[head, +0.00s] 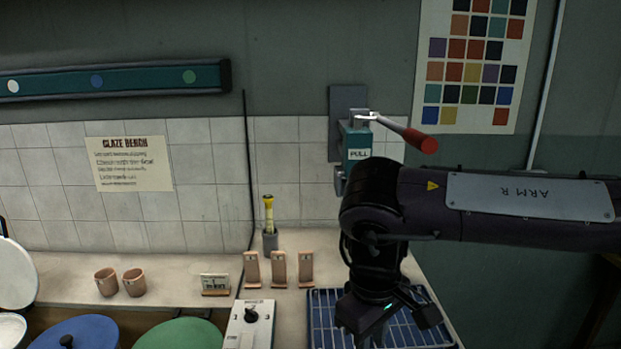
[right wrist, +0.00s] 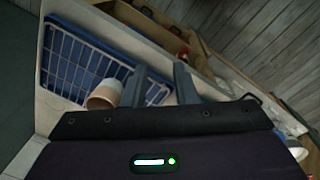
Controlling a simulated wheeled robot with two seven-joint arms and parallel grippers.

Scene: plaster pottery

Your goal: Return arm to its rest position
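My right arm comes in from the right in the head view, bent downward, with its gripper (head: 380,338) at the bottom edge over the blue drying rack (head: 322,318). In the right wrist view the right gripper (right wrist: 160,80) has its two dark fingers apart with nothing visible between them. A tan cup (right wrist: 104,95) stands on the rack (right wrist: 62,72) beside the left-hand finger, which partly covers it. I cannot tell whether they touch. The fingertips are cut off or hidden in the head view. My left gripper is in neither view.
A wall lever with a red handle (head: 421,141) sticks out just above my right arm's elbow. Two cups (head: 106,282), three test tiles (head: 278,270), a yellow-topped tool in a holder (head: 268,215) and a dial box (head: 249,324) stand left of the rack. Lidded buckets (head: 180,335) are in front.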

